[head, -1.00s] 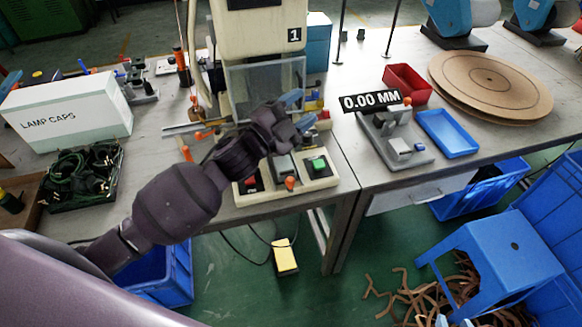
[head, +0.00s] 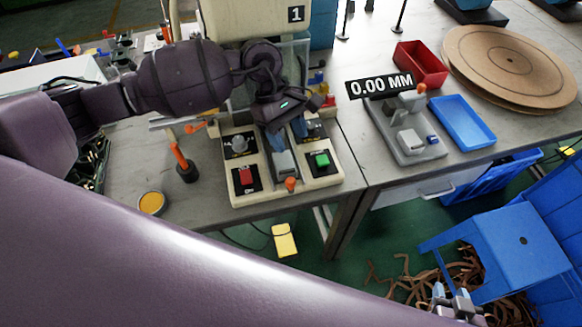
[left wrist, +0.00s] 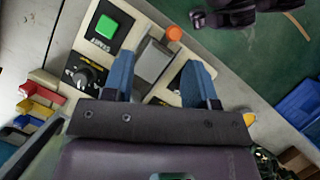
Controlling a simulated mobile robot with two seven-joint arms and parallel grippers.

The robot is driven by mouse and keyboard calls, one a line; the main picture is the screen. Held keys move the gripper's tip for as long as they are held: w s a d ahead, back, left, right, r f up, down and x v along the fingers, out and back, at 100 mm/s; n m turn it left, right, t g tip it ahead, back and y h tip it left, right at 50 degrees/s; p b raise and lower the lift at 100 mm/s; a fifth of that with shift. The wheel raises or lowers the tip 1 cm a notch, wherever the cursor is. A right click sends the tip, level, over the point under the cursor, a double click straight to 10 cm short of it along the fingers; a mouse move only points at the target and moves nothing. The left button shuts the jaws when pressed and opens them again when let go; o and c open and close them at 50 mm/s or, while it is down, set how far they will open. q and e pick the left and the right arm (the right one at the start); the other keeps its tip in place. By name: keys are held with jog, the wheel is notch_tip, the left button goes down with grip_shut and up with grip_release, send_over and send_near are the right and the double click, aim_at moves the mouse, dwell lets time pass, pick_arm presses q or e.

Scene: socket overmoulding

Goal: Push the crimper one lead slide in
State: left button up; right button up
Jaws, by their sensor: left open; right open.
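Crimper one (head: 258,20) is the cream machine marked 1. Its lead slide seems to be the grey block (head: 284,164) in the middle of the base, with an orange knob (head: 291,184) at its front. My left gripper (head: 286,130) is over the base, just behind the block, blue fingers pointing down. In the left wrist view its open fingers (left wrist: 160,82) stand either side of the grey block (left wrist: 151,60); I cannot tell whether they touch it. My right gripper (head: 456,300) is open and empty at the bottom right, far from the crimper.
A red button (head: 246,178) and a green button (head: 322,160) flank the block. A gauge stand (head: 412,140) reading 0.00 MM, a blue tray (head: 463,121) and a red bin (head: 421,64) stand to the right. An orange-handled tool (head: 182,160) and a yellow tin (head: 151,203) stand left.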

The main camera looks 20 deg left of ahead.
aim_at(290, 180)
pick_arm(q)
jog(key=s+f, duration=0.1)
jog(key=f, duration=0.2)
jog(key=s+f+m, duration=0.1)
jog(key=f, duration=0.2)
jog(key=s+d+f+m+y, duration=0.1)
jog(key=f, duration=0.2)
jog(key=shift+s+d+g, duration=0.1)
jog(key=shift+s+g, duration=0.1)
jog(key=shift+g, duration=0.1)
jog(key=shift+s+d+f, duration=0.15)
jog(key=shift+d+f, duration=0.05)
jog(key=shift+f, duration=0.5)
pick_arm(e)
jog(key=shift+w+r, duration=0.2)
jog(key=shift+r, duration=0.25)
